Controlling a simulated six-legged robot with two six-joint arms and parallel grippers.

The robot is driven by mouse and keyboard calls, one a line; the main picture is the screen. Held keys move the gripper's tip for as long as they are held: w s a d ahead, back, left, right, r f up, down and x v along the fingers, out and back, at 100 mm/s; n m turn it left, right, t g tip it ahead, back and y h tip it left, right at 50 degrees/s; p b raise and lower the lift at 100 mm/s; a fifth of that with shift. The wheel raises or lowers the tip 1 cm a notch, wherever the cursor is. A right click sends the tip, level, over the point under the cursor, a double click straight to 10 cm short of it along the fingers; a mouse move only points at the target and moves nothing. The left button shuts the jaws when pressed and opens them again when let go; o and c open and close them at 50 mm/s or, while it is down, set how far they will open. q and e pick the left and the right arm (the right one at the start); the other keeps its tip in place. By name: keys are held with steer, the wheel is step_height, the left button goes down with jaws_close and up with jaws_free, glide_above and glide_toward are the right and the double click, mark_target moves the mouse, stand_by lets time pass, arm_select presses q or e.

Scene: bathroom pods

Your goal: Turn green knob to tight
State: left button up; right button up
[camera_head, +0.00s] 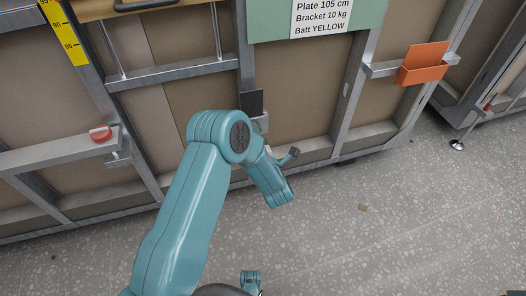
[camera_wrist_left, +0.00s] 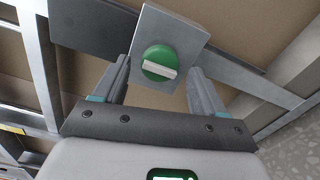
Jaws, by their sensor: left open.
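The green knob (camera_wrist_left: 152,58) is a round green disc with a pale bar handle across it. It sits on a light grey metal plate (camera_wrist_left: 181,31), and its bar lies slightly tilted from level in the left wrist view. My left gripper (camera_wrist_left: 158,68) is open, with one finger on each side of the knob. Gaps show between the fingers and the disc, and nothing is gripped. I cannot tell how far the fingertips are from the plate. In the head view my teal left arm hides the knob.
A metal-framed wall with beige panels stands ahead. A red knob (camera_head: 100,133) sits on a rail at left, and an orange holder (camera_head: 421,66) hangs at right. A green sign (camera_head: 316,18) is above. The speckled floor (camera_head: 400,225) at right is largely clear.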

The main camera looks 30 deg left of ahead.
arm_select(q)
steer(key=p+v, duration=0.3)
steer(key=v, duration=1.2)
steer(key=shift+s, duration=0.15)
